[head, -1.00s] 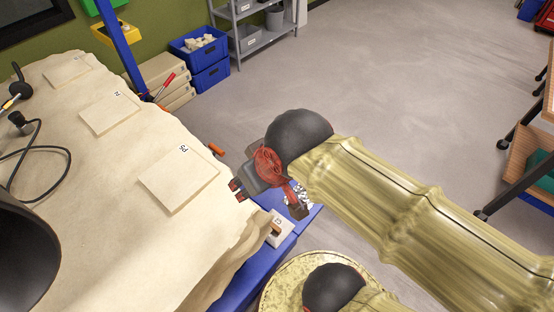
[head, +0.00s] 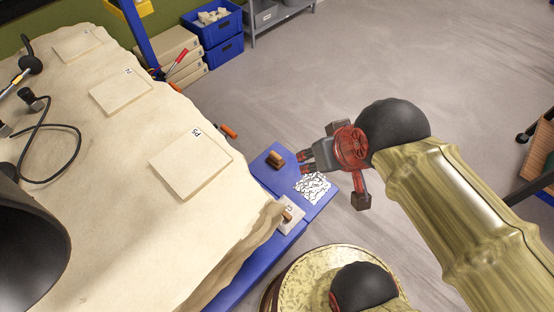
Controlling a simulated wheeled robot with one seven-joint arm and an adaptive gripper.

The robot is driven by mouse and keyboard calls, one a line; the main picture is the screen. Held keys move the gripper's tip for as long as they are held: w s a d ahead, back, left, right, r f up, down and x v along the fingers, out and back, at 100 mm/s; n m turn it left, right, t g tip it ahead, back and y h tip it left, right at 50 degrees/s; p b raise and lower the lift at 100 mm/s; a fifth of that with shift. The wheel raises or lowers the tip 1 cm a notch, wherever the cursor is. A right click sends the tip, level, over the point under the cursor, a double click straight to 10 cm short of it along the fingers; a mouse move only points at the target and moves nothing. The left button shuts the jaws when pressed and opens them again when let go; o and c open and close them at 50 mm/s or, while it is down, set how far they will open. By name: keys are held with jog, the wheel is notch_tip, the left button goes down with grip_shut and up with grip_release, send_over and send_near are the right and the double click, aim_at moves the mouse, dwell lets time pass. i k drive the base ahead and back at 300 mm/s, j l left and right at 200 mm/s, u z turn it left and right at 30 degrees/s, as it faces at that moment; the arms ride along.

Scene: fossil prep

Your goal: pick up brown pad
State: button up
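A small brown block-like piece (head: 276,159) lies on the blue surface (head: 262,172) beside the stone slab, and may be the brown pad. A second brown piece (head: 291,213) sits on a small white labelled block (head: 288,222) at the slab's edge. I cannot tell for sure which is the pad. My gripper (head: 305,162) points left, with its fingertips just right of the first brown piece. Its two fingers look apart, with nothing seen between them. Whether the fingertips touch the piece is not clear.
A large pale stone slab (head: 120,215) with square labelled plates (head: 190,162) fills the left. A black-and-white patterned patch (head: 313,187) lies on the blue surface below my gripper. An orange-handled tool (head: 228,131) lies at the slab's edge.

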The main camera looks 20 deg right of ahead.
aim_at(275, 160)
jog(key=i+l+u, duration=0.25)
jog(key=l+u, duration=0.25)
jog(key=l, duration=0.15)
jog(key=i+l+u, duration=0.1)
jog(key=l+u, duration=0.4)
jog(key=l, duration=0.25)
jog(key=i, duration=0.05)
